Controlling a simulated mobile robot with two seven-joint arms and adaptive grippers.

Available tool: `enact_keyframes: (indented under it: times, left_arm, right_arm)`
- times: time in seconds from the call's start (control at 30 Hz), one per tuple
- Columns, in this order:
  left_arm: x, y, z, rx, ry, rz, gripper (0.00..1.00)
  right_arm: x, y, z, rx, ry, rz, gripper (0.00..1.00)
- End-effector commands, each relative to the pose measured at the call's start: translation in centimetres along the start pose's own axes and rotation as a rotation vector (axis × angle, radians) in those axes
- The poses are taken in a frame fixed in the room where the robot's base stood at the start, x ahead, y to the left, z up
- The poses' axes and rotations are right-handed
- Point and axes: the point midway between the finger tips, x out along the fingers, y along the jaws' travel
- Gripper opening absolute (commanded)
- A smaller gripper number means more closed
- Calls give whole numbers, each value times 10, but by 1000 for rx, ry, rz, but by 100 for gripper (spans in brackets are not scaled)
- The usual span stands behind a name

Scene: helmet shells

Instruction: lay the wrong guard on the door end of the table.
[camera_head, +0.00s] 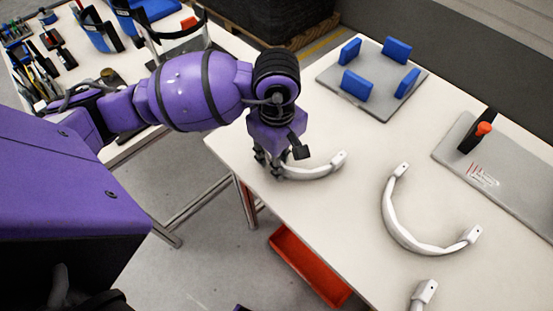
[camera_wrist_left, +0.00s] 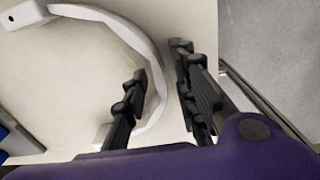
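A white curved guard (camera_head: 322,171) lies on the near left end of the white table (camera_head: 330,115). My left gripper (camera_head: 268,162) points down over this guard's left part. In the left wrist view the guard's band (camera_wrist_left: 157,60) passes between the two dark fingers (camera_wrist_left: 160,78), which stand apart, with a gap at the right finger. A second white guard (camera_head: 404,228) lies open-curved further right on the table. A third one (camera_head: 424,292) shows only its end at the bottom edge. I cannot tell from their looks which guard is wrong. My right gripper is not in view.
A grey plate with several blue blocks (camera_head: 387,53) stands at the back. A grey board (camera_head: 520,175) with a black post and orange knob (camera_head: 483,129) is at the right. A red bin (camera_head: 308,266) is below the table edge. A tool-covered table (camera_head: 232,45) is at upper left.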

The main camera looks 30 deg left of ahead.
Motion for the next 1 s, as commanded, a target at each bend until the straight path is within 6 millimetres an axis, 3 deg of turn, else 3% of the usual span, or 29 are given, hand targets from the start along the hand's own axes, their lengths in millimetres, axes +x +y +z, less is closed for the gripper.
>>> enact_keyframes:
  times: [0.3, 0.5, 0.7, 1.0]
  left_arm:
    - [-68, 1, 0, 2, 3, 4, 26]
    - [-99, 0, 0, 2, 2, 2, 26]
    - [-110, 0, 0, 1, 1, -1, 26]
    - [-109, -1, 2, 1, -7, -4, 26]
  right_arm:
    - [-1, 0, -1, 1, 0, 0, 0]
    - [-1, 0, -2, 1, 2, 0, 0]
    - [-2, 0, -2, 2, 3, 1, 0]
    - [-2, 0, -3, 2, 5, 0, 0]
